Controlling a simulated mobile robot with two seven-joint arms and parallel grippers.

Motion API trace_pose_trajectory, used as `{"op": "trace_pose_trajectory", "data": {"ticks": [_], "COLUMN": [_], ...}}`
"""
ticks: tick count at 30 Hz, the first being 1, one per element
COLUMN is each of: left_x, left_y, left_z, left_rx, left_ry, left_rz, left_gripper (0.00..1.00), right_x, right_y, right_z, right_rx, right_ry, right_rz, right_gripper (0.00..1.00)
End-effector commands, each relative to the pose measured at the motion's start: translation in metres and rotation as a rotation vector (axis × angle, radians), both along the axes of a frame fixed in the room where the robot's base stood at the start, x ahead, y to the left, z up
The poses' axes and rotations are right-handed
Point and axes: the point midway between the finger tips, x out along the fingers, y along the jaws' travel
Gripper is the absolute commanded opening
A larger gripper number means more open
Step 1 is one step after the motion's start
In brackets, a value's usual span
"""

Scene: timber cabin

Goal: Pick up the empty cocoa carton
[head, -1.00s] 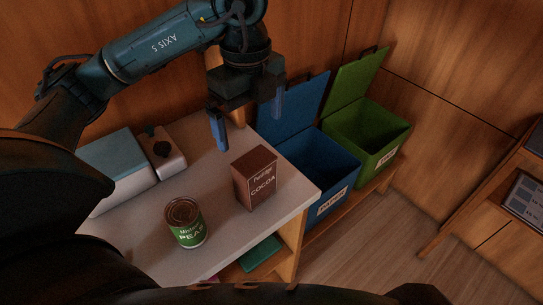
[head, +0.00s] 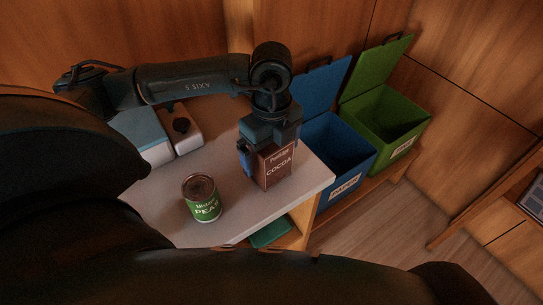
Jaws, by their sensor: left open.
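The brown cocoa carton (head: 277,170) stands upright on the light counter (head: 240,213), near its right end. My left gripper (head: 268,160) is open and points down at the carton from above and behind. One blue finger shows at the carton's left side; the other finger is hidden. I cannot tell whether the fingers touch the carton. My right gripper is not in view.
A green pea can (head: 204,200) stands left of the carton, nearer to me. A box with a light blue top (head: 140,131) and a small dispenser (head: 184,131) are at the back left. A blue bin (head: 345,150) and a green bin (head: 392,118) stand open to the right.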

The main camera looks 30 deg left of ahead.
Motion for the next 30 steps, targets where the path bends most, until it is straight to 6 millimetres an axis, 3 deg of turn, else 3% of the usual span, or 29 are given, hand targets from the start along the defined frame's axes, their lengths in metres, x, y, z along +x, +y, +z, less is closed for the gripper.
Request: {"op": "trace_pose_trajectory", "data": {"ticks": [8, 25, 30], "left_x": [0.0004, 0.0003, 0.0004], "left_y": [0.0003, 0.0001, 0.0001], "left_z": [-0.0035, -0.0030, -0.0029], "left_rx": [0.000, 0.000, -0.001], "left_ry": [-0.002, -0.001, -0.002], "left_rz": [0.000, 0.000, 0.000], "left_gripper": [0.97, 0.51, 0.50], "right_x": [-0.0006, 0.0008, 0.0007], "right_y": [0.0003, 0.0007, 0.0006], "right_z": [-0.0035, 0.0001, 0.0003], "right_rx": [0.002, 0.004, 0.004], "right_ry": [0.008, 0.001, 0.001], "right_rz": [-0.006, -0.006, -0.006], "right_gripper": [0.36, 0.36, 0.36]}}
